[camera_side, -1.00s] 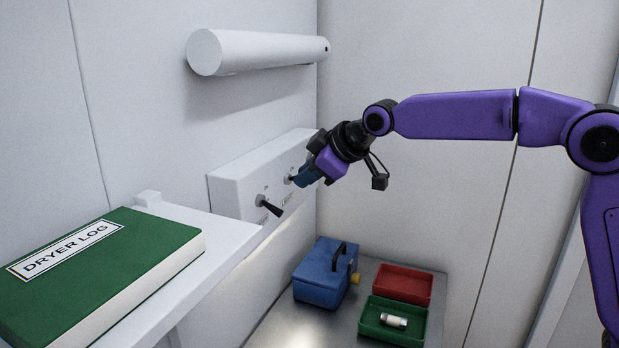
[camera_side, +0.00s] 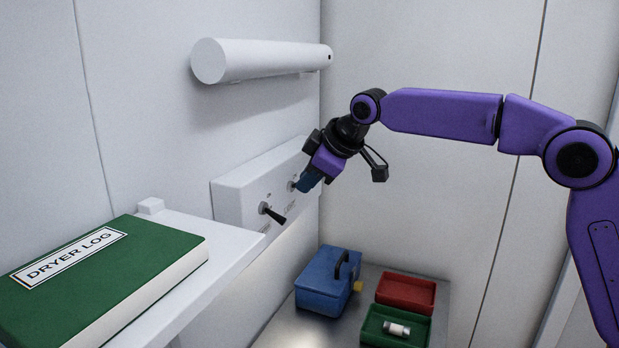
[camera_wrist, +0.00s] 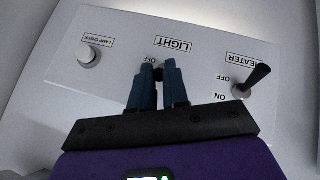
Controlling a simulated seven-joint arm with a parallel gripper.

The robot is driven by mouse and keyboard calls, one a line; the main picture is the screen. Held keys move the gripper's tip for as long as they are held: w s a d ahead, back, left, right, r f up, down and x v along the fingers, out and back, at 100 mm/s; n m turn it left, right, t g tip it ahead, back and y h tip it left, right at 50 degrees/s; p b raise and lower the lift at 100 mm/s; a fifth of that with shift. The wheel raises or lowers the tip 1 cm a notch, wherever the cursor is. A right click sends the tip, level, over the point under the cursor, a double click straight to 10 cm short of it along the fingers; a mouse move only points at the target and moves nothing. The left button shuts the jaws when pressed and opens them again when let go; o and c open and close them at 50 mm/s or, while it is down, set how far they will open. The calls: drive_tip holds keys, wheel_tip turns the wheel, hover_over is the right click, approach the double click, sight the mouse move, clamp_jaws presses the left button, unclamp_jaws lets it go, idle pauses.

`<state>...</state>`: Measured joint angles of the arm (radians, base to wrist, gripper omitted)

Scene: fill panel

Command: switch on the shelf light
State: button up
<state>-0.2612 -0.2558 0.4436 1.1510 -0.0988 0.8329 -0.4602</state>
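The white wall panel (camera_side: 235,200) carries the light switch in its middle, under the label LIGHT (camera_wrist: 173,45). My gripper (camera_side: 300,185) is at this switch, and it also shows in the wrist view (camera_wrist: 159,72). Its blue fingers are close together with a narrow dark bit, apparently the lever, between their tips. The fingers hide most of the lever, so I cannot tell its position. The word OFF shows beside the fingertips; ON is hidden there. The heater switch (camera_side: 272,213), also in the wrist view (camera_wrist: 256,78), stands free with its black lever.
A round lamp-check button (camera_wrist: 89,57) is on the panel's other side. A white tube (camera_side: 265,61) is on the wall above. A green book (camera_side: 110,265) lies on a shelf (camera_side: 225,260). Below are a blue box (camera_side: 325,285), a red tray (camera_side: 405,291) and a green tray (camera_side: 375,335).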

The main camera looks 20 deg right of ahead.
drive_tip(key=o, duration=0.4)
drive_tip(key=shift+s+a, duration=0.1)
drive_tip(key=shift+a, duration=0.05)
drive_tip(key=v, duration=1.7)
drive_tip(key=shift+r, duration=0.15)
drive_tip(key=shift+s, duration=0.1)
drive_tip(key=s+d+f+g, duration=0.2)
drive_tip(key=s+d+f, duration=0.1)
drive_tip(key=s+f, duration=0.5)
drive_tip(key=s+d+f+g, duration=0.3)
drive_tip(key=s+f, duration=0.5)
drive_tip(key=f, duration=0.1)
drive_tip(key=s+d+f+g+h, duration=0.1)
drive_tip(key=s+d+f, duration=0.5)
drive_tip(key=s, duration=0.3)
drive_tip(key=s+d+f+n+g+h, duration=0.1)
drive_tip(key=s+d+f, duration=0.6)
drive_tip(key=s+d, duration=0.1)
drive_tip(key=shift+s+h, duration=0.4)
drive_tip(key=shift+s, duration=0.25)
